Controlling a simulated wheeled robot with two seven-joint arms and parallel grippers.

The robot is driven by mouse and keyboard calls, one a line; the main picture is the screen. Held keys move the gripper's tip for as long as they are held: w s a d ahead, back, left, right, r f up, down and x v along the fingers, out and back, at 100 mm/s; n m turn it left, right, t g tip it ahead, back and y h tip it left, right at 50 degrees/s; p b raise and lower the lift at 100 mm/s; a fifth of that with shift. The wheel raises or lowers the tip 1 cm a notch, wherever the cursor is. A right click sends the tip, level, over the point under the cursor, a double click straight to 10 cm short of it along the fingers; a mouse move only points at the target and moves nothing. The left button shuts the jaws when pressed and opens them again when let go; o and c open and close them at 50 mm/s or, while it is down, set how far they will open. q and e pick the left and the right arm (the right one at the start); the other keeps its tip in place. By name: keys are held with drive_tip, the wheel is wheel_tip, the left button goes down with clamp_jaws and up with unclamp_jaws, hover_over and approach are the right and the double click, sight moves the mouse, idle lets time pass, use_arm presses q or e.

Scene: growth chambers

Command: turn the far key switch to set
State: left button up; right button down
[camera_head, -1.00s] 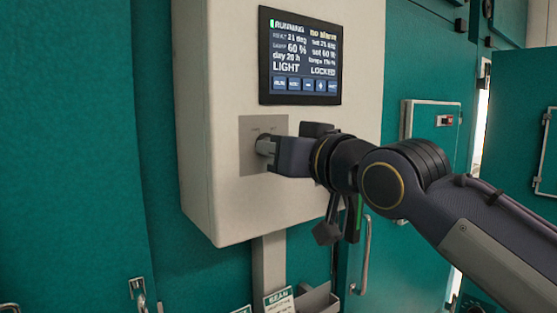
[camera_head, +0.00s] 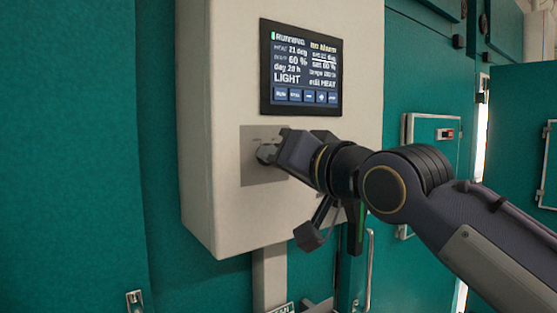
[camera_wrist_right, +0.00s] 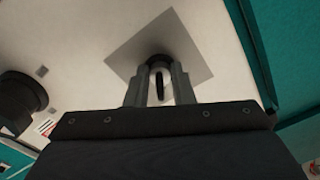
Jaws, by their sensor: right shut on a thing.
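The key switch (camera_head: 265,154) sits on a grey plate (camera_head: 252,174) low on the front of a white control box (camera_head: 220,215). My right gripper (camera_head: 277,150) is shut on its key, and the wrist is rolled so the gripper looks tilted. In the right wrist view the two fingers (camera_wrist_right: 160,80) stand on either side of the dark key (camera_wrist_right: 158,86) in front of the plate (camera_wrist_right: 188,45). The fingers partly hide the switch and its markings. The screen (camera_head: 300,68) above reads RUNNING, LIGHT and what looks like "edit HEAT". My left gripper is not in view.
Teal chamber doors (camera_head: 75,150) stand on both sides of the box. A metal door handle (camera_head: 369,270) is below my arm. The space left of the box is clear.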

drive_tip(key=c, duration=1.6)
unclamp_jaws()
drive_tip(key=b+v, duration=0.2)
drive_tip(key=v, duration=0.6)
